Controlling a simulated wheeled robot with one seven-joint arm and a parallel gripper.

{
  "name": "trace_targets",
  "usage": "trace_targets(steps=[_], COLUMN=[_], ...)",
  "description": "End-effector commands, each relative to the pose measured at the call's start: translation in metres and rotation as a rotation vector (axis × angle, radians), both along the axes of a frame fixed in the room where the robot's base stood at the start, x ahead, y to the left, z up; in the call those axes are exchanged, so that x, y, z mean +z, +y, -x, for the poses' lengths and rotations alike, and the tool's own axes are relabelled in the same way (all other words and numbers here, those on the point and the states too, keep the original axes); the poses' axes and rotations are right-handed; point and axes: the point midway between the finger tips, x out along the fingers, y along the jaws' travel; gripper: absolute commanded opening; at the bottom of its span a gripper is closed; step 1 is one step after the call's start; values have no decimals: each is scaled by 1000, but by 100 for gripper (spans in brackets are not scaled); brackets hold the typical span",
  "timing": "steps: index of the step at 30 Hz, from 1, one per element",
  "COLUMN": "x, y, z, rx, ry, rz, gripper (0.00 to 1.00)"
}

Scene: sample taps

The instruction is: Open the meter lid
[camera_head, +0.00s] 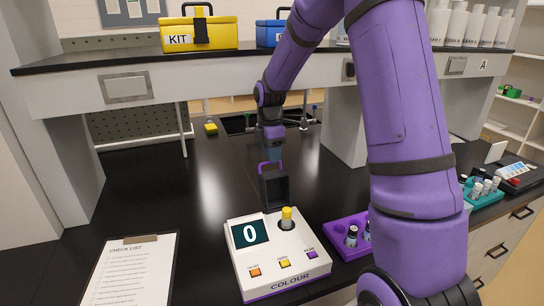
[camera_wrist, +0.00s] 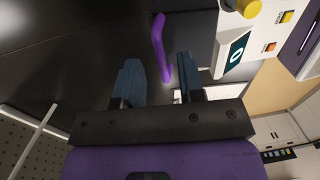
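The white colour meter (camera_head: 262,262) stands on the black bench, its screen (camera_head: 250,233) reading 0. Its dark box-shaped lid (camera_head: 274,189) is tipped up at the back edge, hollow side toward the front, with a purple handle (camera_head: 268,168) on top. A yellow-capped vial (camera_head: 287,217) stands uncovered in the well. My gripper (camera_head: 273,154) is just above the handle. In the wrist view the two fingers (camera_wrist: 158,76) are apart, with the handle (camera_wrist: 159,42) showing between and beyond them. I cannot tell whether they touch it.
A purple rack (camera_head: 345,240) with vials stands right of the meter, partly hidden by my arm. A checklist clipboard (camera_head: 130,271) lies at left. The shelf (camera_head: 195,67) with a yellow kit box (camera_head: 199,34) overhangs the back. The bench left of the lid is clear.

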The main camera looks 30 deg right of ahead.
Motion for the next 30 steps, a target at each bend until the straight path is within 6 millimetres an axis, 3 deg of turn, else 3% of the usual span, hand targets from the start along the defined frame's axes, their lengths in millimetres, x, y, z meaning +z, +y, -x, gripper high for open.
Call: trace_targets(steps=[4, 13, 18, 30], x=[-10, -12, -12, -8], y=[0, 0, 0, 2], z=[1, 1, 1, 7], rx=[0, 0, 0, 0], ry=[0, -1, -1, -39], rz=[0, 0, 0, 8], gripper=[36, 36, 0, 0])
